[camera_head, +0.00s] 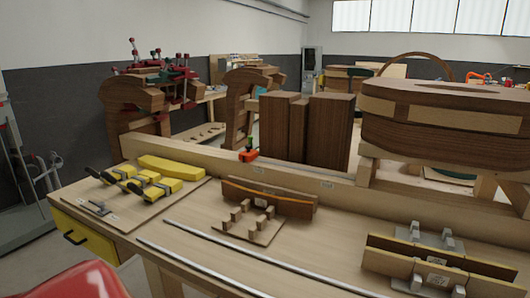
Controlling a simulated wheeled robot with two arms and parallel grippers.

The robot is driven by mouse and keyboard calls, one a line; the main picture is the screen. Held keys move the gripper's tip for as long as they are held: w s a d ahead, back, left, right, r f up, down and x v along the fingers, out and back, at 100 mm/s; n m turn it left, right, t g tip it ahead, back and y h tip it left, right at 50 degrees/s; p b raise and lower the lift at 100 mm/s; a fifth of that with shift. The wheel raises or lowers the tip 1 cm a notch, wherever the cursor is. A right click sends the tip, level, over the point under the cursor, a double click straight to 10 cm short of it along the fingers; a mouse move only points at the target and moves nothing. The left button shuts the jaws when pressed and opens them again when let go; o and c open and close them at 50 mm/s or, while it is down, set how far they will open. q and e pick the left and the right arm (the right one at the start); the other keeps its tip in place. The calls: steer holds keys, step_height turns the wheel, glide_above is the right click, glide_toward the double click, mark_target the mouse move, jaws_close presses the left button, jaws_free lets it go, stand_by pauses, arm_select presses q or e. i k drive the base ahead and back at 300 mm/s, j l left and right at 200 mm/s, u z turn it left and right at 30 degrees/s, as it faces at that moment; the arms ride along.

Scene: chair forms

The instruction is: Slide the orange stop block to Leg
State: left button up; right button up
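A small orange stop block (248,156) sits at the long pale wooden rail (292,170) that runs along the back of the workbench. A dark upright part stands just above it. Two small pale labels are on the rail's front face, one just right of and below the block (259,170) and one farther right (327,184). Their lettering is too small to read, so I cannot tell which is Leg. Neither of my grippers is in view.
Dark wooden boards (330,130) stand behind the rail, right of the block. On the bench are yellow clamps (155,188), a curved wooden form with pegs (268,195), another form (440,262) and metal bars (230,250). A large rounded wooden form (440,110) stands at right.

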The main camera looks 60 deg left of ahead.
mark_target(247, 155)
steer(key=u, duration=2.1)
